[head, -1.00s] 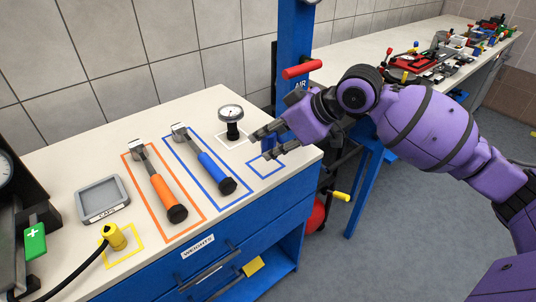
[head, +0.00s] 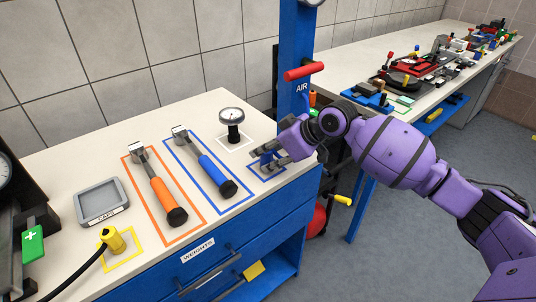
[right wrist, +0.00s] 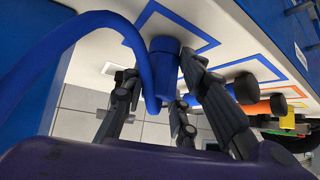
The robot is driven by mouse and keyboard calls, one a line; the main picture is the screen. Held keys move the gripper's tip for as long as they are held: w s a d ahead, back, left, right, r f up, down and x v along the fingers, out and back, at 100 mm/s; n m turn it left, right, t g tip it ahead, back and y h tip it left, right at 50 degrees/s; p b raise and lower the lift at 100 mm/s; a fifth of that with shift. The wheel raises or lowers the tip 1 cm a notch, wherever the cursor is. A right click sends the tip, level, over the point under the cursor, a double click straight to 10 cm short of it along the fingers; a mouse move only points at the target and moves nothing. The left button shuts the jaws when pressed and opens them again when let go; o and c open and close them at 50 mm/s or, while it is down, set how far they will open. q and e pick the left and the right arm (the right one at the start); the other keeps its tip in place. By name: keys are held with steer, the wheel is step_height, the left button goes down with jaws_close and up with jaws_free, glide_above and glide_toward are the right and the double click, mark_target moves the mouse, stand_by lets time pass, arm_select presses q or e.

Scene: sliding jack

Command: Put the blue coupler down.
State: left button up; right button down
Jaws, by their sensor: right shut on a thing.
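The blue coupler (right wrist: 164,68) is between the fingers of my right gripper (right wrist: 165,90) in the right wrist view, with a blue hose (right wrist: 75,35) beside it. In the head view my right gripper (head: 260,163) is shut on the coupler (head: 267,157), which is mostly hidden by the fingers. The coupler is at the small blue outlined square (head: 278,175) near the right end of the white worktop (head: 75,150). Whether its end touches the worktop I cannot tell. My left gripper is not in view.
A grey tray (head: 102,201) and a yellow coupler (head: 112,238) are farther left. A blue post (head: 295,60) rises behind.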

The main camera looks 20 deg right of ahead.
steer(key=shift+f, duration=0.1)
steer(key=c, duration=1.4)
jaws_free()
